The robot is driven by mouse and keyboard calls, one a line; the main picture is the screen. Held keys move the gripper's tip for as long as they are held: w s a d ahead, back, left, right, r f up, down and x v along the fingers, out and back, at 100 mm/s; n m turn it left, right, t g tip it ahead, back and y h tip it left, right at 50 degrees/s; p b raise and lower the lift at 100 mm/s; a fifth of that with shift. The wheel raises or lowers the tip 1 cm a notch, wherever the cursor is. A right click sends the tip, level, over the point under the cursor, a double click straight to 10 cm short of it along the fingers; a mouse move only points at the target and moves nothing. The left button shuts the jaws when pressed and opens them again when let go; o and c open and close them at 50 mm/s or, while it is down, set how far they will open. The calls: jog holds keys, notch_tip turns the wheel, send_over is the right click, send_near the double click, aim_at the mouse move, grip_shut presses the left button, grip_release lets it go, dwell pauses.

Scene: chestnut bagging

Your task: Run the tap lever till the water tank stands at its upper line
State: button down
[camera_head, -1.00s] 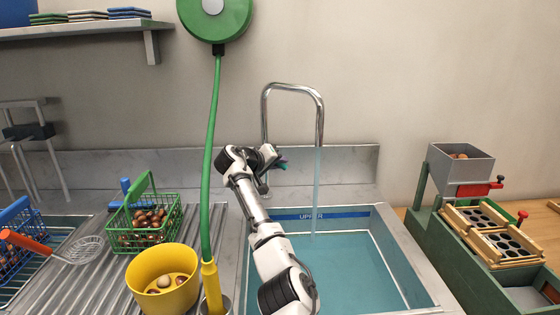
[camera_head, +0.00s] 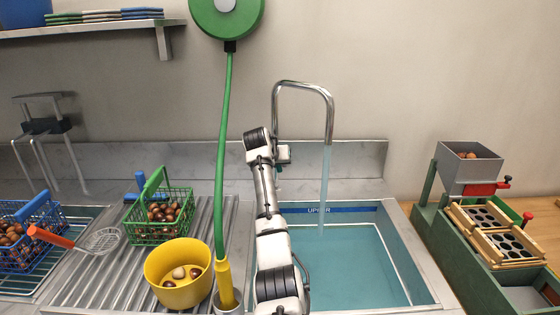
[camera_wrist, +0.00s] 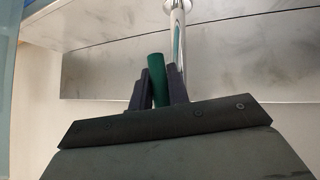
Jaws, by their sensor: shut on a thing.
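The chrome tap (camera_head: 303,84) stands behind the tank, and a stream of water (camera_head: 325,180) falls from its spout. The tank (camera_head: 410,250) holds blue-green water (camera_head: 350,265); its surface lies a little below the blue band marked UPPER (camera_head: 345,210) on the back wall. My gripper (camera_wrist: 159,72) is shut on the green tap lever (camera_wrist: 157,85) in the wrist view, one dark finger on each side. In the head view my gripper (camera_head: 282,158) is beside the tap's base, and the lever is mostly hidden there.
A green basket (camera_head: 140,235) and a blue basket (camera_head: 35,262) stand farther left. A green machine (camera_head: 450,250) stands right of the tank.

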jog(key=shift+w+r, duration=0.1)
jog(key=shift+r, duration=0.2)
jog(key=c, duration=1.6)
grip_release()
jog(key=shift+c, duration=0.2)
jog(key=o, duration=0.3)
jog(key=shift+f, duration=0.15)
jog(key=b+v, duration=0.3)
jog(key=v, duration=1.1)
jog(key=shift+d, duration=0.1)
